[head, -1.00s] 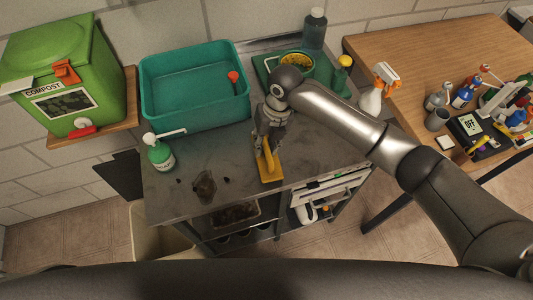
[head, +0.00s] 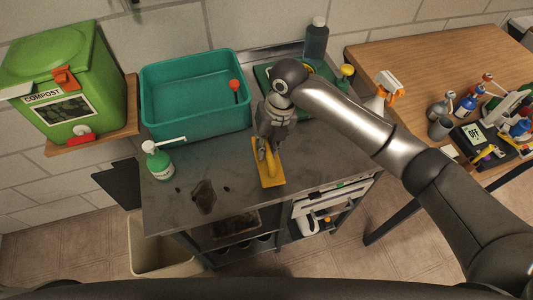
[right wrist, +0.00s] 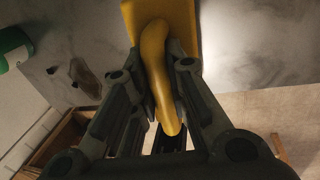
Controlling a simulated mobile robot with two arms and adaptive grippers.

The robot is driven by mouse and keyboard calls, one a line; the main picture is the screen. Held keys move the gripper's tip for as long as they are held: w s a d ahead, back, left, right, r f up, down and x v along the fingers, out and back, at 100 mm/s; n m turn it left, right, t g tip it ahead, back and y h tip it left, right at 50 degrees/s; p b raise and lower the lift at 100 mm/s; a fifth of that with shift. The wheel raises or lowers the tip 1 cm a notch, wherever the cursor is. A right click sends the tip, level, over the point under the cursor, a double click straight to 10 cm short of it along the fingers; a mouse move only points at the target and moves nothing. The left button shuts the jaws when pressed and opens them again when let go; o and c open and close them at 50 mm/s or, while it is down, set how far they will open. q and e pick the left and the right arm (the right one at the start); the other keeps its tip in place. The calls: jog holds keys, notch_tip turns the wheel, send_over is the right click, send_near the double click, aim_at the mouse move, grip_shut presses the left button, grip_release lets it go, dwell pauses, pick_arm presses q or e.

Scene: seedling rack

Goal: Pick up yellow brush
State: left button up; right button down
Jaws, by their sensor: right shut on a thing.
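The yellow brush (head: 271,180) is at the front of the grey metal bench top (head: 325,165). My right gripper (head: 269,154) comes down over it from behind and is shut on its handle. In the right wrist view the curved yellow handle (right wrist: 158,62) lies between the two dark fingers of my right gripper (right wrist: 164,85), and the flat yellow body (right wrist: 182,14) shows beyond them. The brush's underside is hidden, and I cannot tell whether it touches the bench. My left gripper is not in view.
A teal tub (head: 195,100) stands at the back left of the bench. A green and white pump bottle (head: 158,162) stands in front of it. Dark soil (head: 204,196) lies at the front left. A spray bottle (head: 378,100) stands at the right, and a wooden table (head: 440,55) adjoins there.

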aim_at(264, 168)
jog(key=s+r, duration=0.3)
jog(key=s+r+b, duration=0.1)
jog(key=r, duration=0.1)
jog(key=shift+s+a+r, duration=0.15)
jog(key=shift+s+a, duration=0.1)
jog(key=s+r+b, duration=0.2)
jog(key=s+r, duration=0.2)
jog(key=s, duration=0.5)
jog(key=shift+s+a+r, duration=0.25)
jog(key=shift+a+r, duration=0.05)
jog(key=shift+r, duration=0.05)
